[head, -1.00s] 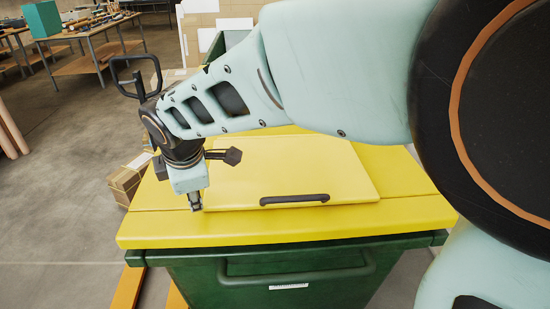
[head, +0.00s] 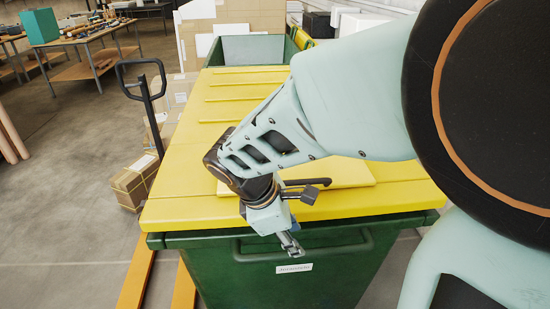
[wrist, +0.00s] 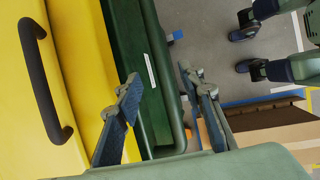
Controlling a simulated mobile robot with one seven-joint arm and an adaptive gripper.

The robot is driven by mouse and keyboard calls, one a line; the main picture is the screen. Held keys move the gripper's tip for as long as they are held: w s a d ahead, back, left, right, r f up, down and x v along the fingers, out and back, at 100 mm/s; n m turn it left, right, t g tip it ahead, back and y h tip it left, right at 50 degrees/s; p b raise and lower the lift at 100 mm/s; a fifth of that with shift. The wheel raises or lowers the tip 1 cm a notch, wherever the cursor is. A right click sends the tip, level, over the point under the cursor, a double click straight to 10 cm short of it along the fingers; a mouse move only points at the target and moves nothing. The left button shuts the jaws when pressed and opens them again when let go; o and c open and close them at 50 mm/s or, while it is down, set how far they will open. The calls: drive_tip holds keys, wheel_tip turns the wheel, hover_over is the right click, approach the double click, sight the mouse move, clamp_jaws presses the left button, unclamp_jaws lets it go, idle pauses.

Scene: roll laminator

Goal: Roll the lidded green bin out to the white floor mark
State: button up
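The green bin (head: 275,286), with its yellow lid (head: 360,205), fills the middle of the head view. A black handle on the lid also shows in the wrist view (wrist: 42,85). A green bar handle (head: 335,252) runs across the bin's front above a small white label (head: 294,268). My gripper (head: 291,247) is just in front of the bin, by this bar. In the wrist view its two fingers (wrist: 160,85) are apart, with the green bar (wrist: 168,75) between them; I cannot tell whether they touch it. I cannot clearly make out the white floor mark.
A pallet jack handle (head: 146,90) stands left of the bin, with orange forks (head: 137,280) on the floor. A strapped cardboard box (head: 134,184) lies beside it. A workbench (head: 85,55) is at the back left.

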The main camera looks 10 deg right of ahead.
drive_tip(key=b+x, duration=0.5)
drive_tip(key=x, duration=0.3)
drive_tip(key=shift+f+b, duration=0.25)
drive_tip(key=shift+b, duration=0.1)
drive_tip(key=shift+c, duration=0.7)
clamp_jaws()
